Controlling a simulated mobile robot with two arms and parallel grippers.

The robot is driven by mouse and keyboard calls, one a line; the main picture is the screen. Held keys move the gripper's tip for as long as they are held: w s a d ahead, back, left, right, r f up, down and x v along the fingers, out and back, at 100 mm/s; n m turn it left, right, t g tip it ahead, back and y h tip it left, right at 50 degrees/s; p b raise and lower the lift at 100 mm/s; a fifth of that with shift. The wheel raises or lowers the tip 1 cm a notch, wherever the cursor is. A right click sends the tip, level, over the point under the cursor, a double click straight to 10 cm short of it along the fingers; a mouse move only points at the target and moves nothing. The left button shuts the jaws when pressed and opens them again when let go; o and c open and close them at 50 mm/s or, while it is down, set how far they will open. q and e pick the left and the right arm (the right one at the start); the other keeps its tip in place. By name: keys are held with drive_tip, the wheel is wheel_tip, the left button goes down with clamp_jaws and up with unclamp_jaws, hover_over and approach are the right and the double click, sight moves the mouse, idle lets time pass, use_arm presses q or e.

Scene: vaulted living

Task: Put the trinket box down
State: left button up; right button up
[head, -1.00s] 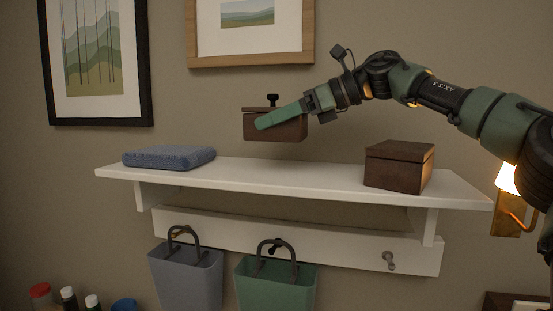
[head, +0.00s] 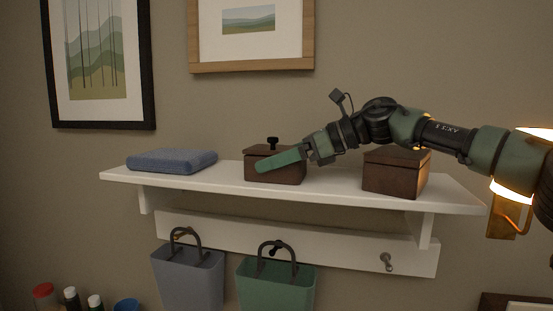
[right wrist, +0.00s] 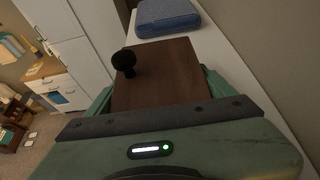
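The trinket box (head: 290,174) is dark brown wood with a black knob on its lid. It is upright at the middle of the white wall shelf (head: 222,177), its bottom at the shelf top and seemingly touching it. My right gripper (head: 280,161) comes in from the right, with one green finger along the box's front face. In the right wrist view the box (right wrist: 165,75) lies between the two fingers, which press its sides. The far finger is hidden in the head view. My left gripper is not in view.
A folded blue cloth (head: 172,161) lies on the shelf to the left. A second brown box (head: 392,174) stands to the right, below my right arm. Grey (head: 190,280) and green (head: 275,287) bags hang below. Framed pictures (head: 252,68) hang above.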

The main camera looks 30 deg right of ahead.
drive_tip(key=shift+o, duration=1.2)
drive_tip(key=shift+w+d+f, duration=0.1)
drive_tip(key=shift+d+r, duration=0.15)
drive_tip(key=shift+r, duration=0.05)
drive_tip(key=b+v, duration=0.3)
drive_tip(key=v, duration=0.8)
drive_tip(key=shift+b, duration=0.4)
drive_tip(key=shift+s+d+r, duration=0.1)
drive_tip(key=shift+s+r, duration=0.15)
drive_tip(key=shift+s, duration=0.2)
